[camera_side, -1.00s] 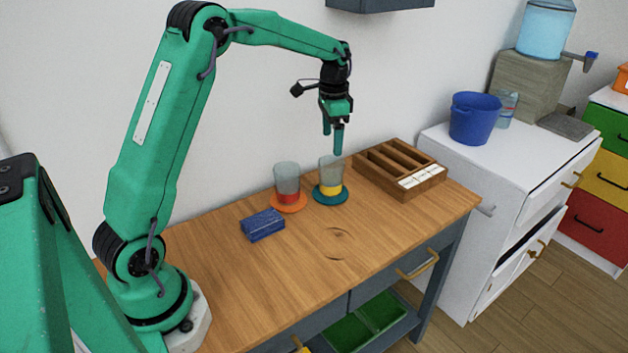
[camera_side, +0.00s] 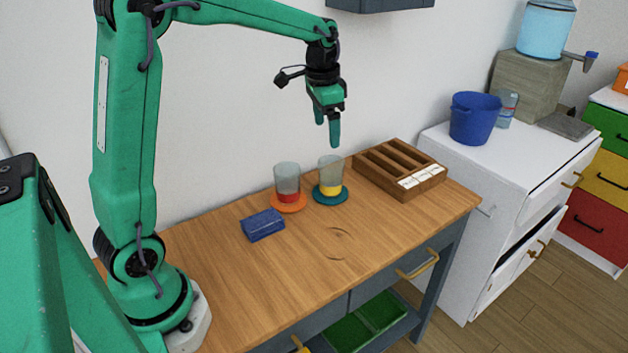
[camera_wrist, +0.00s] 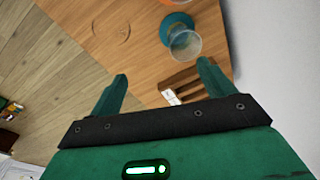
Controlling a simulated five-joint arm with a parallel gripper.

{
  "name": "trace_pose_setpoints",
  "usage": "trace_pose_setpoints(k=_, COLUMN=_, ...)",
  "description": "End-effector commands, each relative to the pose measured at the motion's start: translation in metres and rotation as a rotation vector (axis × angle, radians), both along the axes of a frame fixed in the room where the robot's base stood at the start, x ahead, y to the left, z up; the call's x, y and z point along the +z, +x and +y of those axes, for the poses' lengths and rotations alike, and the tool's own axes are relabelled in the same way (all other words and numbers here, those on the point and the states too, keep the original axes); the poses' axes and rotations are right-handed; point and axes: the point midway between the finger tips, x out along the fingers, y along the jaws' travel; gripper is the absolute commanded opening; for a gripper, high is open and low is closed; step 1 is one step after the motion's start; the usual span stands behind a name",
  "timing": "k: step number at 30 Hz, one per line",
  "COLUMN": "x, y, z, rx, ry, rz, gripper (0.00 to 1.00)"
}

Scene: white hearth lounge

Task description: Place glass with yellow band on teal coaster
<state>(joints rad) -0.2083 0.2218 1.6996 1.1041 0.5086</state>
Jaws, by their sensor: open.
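The glass with the yellow band (camera_side: 330,176) stands upright on the teal coaster (camera_side: 330,199) on the wooden table. In the wrist view the glass (camera_wrist: 186,44) and the teal coaster (camera_wrist: 176,22) show near the top edge. A glass with a red band (camera_side: 287,181) stands on an orange coaster (camera_side: 289,206) just to the left. My gripper (camera_side: 327,140) is open and empty, above the yellow-banded glass and apart from it. Its two fingers also show in the wrist view (camera_wrist: 160,85), with nothing between them.
A wooden compartment box (camera_side: 400,170) stands right of the glasses. A blue block (camera_side: 263,225) lies front left of them. The front of the tabletop (camera_side: 290,275) is clear. A white cabinet with a blue bucket (camera_side: 474,118) stands to the right.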

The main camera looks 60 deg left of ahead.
Motion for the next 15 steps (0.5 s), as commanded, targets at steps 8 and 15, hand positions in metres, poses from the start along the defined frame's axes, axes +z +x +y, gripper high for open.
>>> trace_pose_setpoints(k=8, x=0.033, y=-0.053, z=-0.032, rx=0.068, ry=-0.002, rz=-0.095, gripper=0.82)
trace_pose_setpoints(k=15, x=0.046, y=-0.101, z=-0.055, rx=0.127, ry=-0.018, rz=-0.175, gripper=0.82)
